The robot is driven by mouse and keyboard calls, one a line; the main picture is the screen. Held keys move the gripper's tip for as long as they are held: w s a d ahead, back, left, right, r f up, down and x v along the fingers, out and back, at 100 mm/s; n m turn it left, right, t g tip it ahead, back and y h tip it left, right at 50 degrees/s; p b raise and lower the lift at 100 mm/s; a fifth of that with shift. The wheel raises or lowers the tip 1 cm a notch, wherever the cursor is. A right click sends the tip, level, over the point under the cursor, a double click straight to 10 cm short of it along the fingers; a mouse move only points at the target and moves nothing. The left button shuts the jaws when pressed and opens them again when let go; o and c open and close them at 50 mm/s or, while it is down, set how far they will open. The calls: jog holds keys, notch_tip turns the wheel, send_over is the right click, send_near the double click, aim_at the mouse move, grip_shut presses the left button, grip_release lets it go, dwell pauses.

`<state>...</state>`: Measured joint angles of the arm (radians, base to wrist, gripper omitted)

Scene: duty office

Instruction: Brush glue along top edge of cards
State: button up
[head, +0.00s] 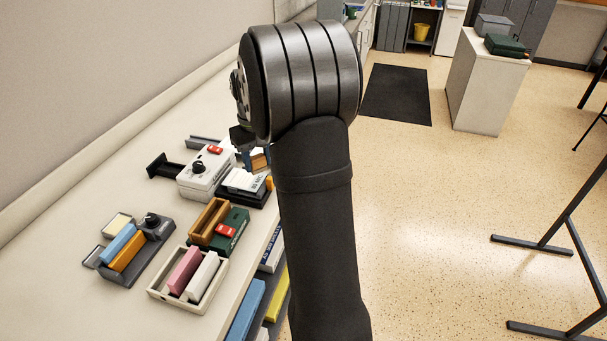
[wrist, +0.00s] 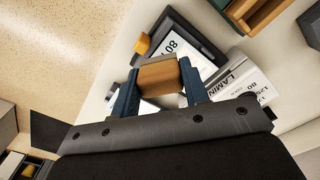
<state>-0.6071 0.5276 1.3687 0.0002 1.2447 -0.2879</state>
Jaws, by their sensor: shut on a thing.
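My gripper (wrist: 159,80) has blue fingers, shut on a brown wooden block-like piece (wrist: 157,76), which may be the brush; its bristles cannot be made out. In the head view my gripper (head: 248,160) is partly hidden by my arm, and the wooden piece shows at its right. No glue is discernible.
A white box with a black knob (head: 203,178) stands left of the cards. A wooden tray on a green base (head: 213,219), a cream tray with pink and white blocks (head: 160,294) and a dark holder (head: 153,251) stand nearer. The table's right edge is close.

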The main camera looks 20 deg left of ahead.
jog(key=s+a+n, duration=0.4)
jog(key=s+a, duration=0.8)
jog(key=a, duration=0.4)
jog(key=s+a+n, duration=0.4)
jog(key=s+a, duration=0.8)
jog(key=a, duration=0.4)
jog(key=shift+w+d+f, duration=0.15)
jog(key=shift+f, duration=1.45)
jog(key=shift+w+d+f, duration=0.1)
jog(key=shift+d+f, duration=0.05)
jog(key=shift+f, duration=1.45)
jog(key=shift+f, duration=0.6)
notch_tip(320, 180, up, 7)
